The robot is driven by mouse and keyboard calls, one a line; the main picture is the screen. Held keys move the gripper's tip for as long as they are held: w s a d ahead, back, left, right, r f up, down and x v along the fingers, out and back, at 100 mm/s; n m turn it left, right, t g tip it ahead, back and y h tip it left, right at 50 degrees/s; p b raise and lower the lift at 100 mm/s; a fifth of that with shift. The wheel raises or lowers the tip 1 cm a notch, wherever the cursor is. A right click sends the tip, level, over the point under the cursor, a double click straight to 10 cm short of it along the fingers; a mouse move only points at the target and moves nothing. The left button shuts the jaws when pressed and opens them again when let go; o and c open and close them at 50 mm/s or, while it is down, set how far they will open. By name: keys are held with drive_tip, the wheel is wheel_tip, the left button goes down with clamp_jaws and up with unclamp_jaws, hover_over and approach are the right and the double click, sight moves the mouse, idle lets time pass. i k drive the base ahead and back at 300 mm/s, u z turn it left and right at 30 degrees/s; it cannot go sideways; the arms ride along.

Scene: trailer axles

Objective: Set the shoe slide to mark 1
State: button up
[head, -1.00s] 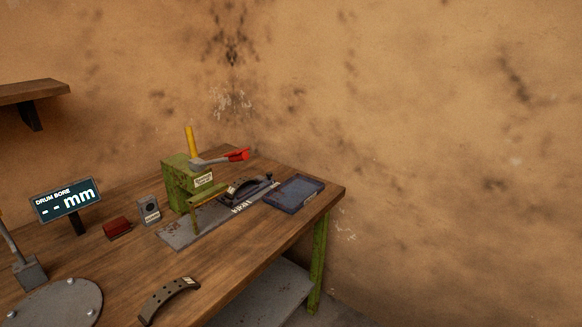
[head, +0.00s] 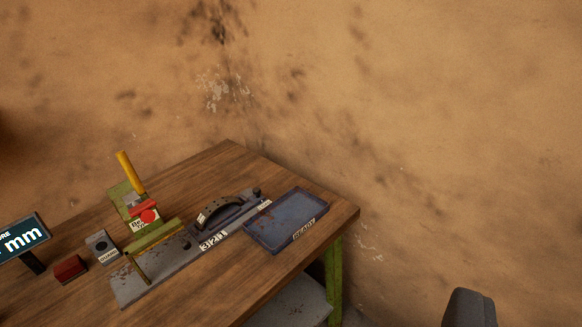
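The shoe slide (head: 240,211) is a dark blue-grey block on a long grey rail plate (head: 165,270), with a dark knob (head: 257,192) at its far end. An arched dark brake shoe (head: 216,207) sits on it. A white mark strip (head: 213,241) with small figures, seemingly 3, 2, 1, lies along the rail's near edge. I cannot tell which mark the slide stands at. A dark grey rounded piece (head: 470,308) at the lower right is likely part of my gripper, well apart from the slide. Its fingertips do not show clearly.
A blue tray labelled READY (head: 287,221) lies close to the slide's right, near the bench corner. A green fixture with a yellow handle (head: 131,172) and a red-ended part (head: 146,212) stands left.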

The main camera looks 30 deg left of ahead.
sight(217, 223)
drive_tip(key=u, duration=0.45)
drive_tip(key=i, duration=1.4)
drive_tip(key=u, duration=0.8)
